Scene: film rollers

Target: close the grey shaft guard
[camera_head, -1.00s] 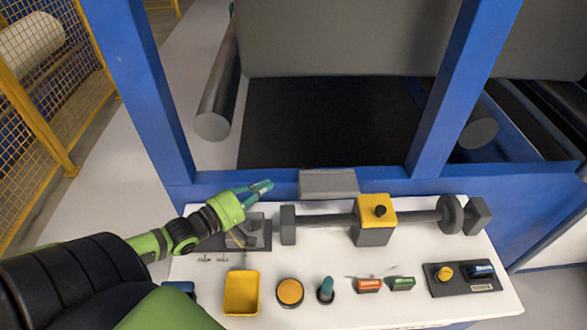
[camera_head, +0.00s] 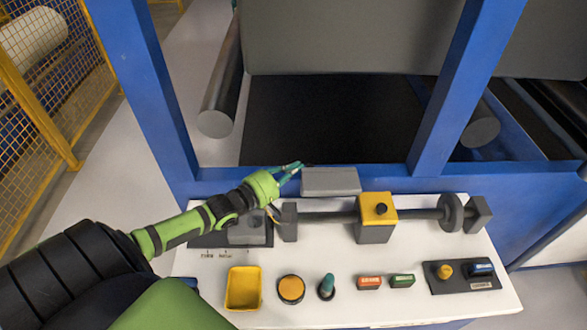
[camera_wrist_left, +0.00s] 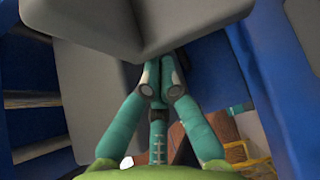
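The grey shaft guard (camera_head: 331,181) looks like a small grey box-like cover, raised behind the shaft (camera_head: 330,217) at the back of the white console. The shaft below it is uncovered. My left gripper (camera_head: 299,169) is at the guard's left end, near its upper edge. Its teal fingers are drawn together with nothing visible between them. In the left wrist view the fingertips (camera_wrist_left: 161,82) meet just under a large grey surface (camera_wrist_left: 190,25), probably the guard. I cannot tell whether they touch it. My right gripper is out of view.
A yellow-topped block (camera_head: 377,212) sits on the shaft, with a disc (camera_head: 451,213) at its right. A yellow tray (camera_head: 243,289), an orange button (camera_head: 291,289) and a teal knob (camera_head: 326,287) line the console front. Blue machine posts (camera_head: 463,85) rise behind.

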